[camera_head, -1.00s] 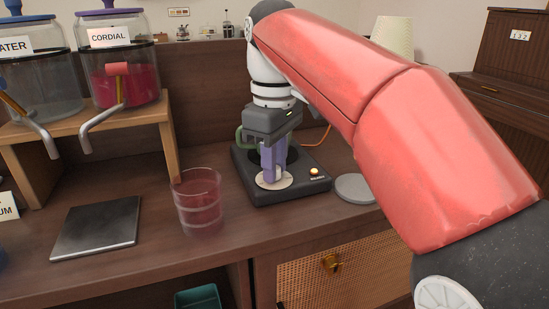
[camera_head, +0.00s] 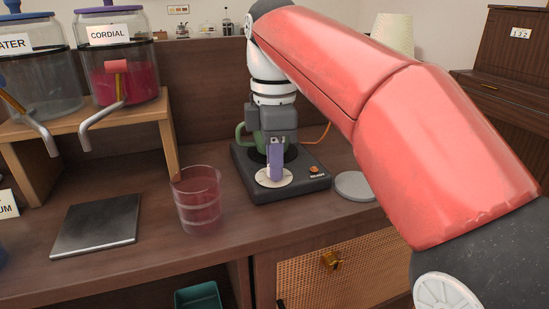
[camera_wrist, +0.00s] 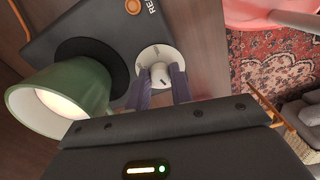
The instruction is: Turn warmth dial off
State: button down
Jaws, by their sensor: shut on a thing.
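The warmth dial (camera_head: 263,181) is a pale round disc with a raised grip, at the front of a dark warmer base (camera_head: 310,187). In the wrist view the dial (camera_wrist: 155,55) shows between my purple fingertips. My gripper (camera_head: 275,175) points down and is shut on the dial's grip; its fingers (camera_wrist: 160,74) hide part of it. The small round lamp (camera_head: 314,170) on the base looks dull orange, without a bright glow. A green mug (camera_wrist: 75,100) stands on the warmer's black round plate (camera_wrist: 108,62); in the head view my gripper mostly hides it.
A clear tumbler (camera_head: 197,205) stands left of the warmer, and a grey disc (camera_head: 355,186) lies to its right. A dark square plate (camera_head: 97,226) lies at the left. Two jar dispensers (camera_head: 118,55) stand on a wooden shelf (camera_head: 100,124) at back left.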

dwell(0.4)
jog(key=c, duration=1.2)
grip_release()
jog(key=shift+c, duration=0.2)
